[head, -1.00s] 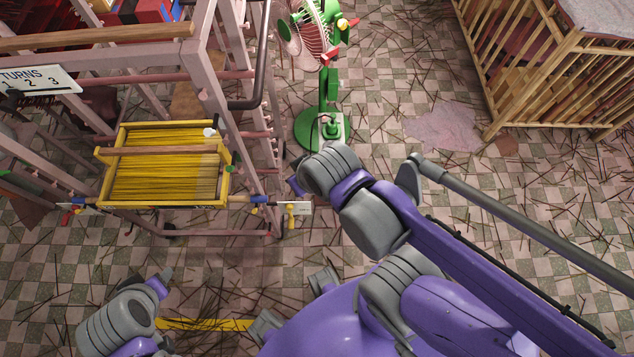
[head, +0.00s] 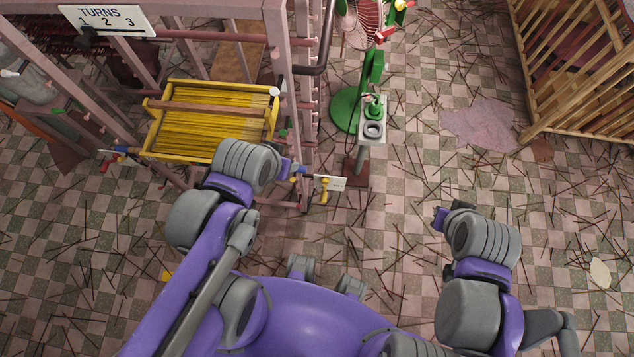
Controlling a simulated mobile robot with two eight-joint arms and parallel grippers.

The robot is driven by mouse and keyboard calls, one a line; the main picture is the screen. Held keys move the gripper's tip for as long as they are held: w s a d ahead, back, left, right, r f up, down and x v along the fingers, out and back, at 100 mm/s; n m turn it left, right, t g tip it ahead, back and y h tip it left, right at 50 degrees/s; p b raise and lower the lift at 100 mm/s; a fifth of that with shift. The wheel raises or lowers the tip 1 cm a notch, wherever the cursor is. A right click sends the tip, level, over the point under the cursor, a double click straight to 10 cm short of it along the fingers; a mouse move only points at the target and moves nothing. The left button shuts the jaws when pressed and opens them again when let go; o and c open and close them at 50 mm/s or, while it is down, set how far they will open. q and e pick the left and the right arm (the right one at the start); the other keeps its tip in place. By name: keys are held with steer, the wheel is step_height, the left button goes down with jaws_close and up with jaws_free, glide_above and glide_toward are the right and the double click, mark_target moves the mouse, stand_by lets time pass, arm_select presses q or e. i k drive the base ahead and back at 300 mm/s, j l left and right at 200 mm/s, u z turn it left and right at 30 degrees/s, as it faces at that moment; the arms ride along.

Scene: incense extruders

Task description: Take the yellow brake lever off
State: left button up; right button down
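The small yellow brake lever (head: 324,194) hangs at a white label plate (head: 337,183) by the lower right corner of the pink frame. It points down in the picture. My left gripper (head: 288,170) is just left of the lever and plate, near the blue parts at the frame's corner, and seems apart from the lever. Its fingers are too small and hidden to tell open from shut. My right gripper (head: 438,218) is over the floor to the right, away from the lever. Its fingers are also unclear.
A yellow tray of strands (head: 212,128) sits in the pink frame (head: 303,110) under a TURNS sign (head: 108,20). A wooden rack (head: 580,80) is far right. Sticks litter the floor.

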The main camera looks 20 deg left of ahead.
mark_target(325, 180)
steer(key=k+j+z, duration=0.1)
steer(key=k+j, duration=0.45)
steer(key=i+j+u, duration=0.1)
steer(key=u, duration=0.35)
steer(key=i+j+u, duration=0.1)
steer(key=u, duration=0.4)
